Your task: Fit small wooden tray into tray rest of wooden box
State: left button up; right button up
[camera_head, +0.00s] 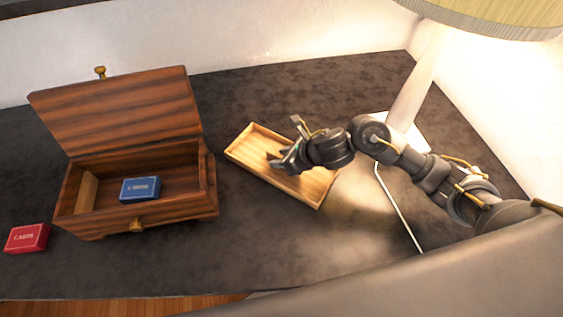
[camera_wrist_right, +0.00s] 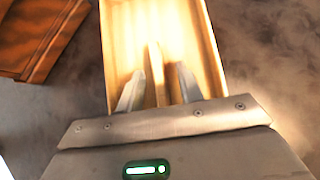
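The small wooden tray (camera_head: 318,186) is light-coloured and lies on the dark table, right of the box. It also fills the upper middle of the right wrist view (camera_wrist_right: 125,40). My right gripper (camera_head: 288,144) is over the tray with its fingers apart. In the right wrist view the fingers (camera_wrist_right: 158,86) stand on either side of a thin light upright piece, with gaps visible; I cannot tell whether they touch the tray. The wooden box (camera_head: 180,208) is dark and striped, its lid (camera_head: 120,108) open. A light strip (camera_head: 88,190) shows inside its left end. My left gripper is not in view.
A blue card pack (camera_head: 141,189) lies inside the box. A red card pack (camera_head: 27,238) lies on the table (camera_head: 250,235) at left. A lamp (camera_head: 416,85) stands at the right behind my right arm. The table between box and tray is clear.

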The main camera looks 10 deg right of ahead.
jog(key=shift+f, duration=0.1)
grip_shut()
dwell(0.4)
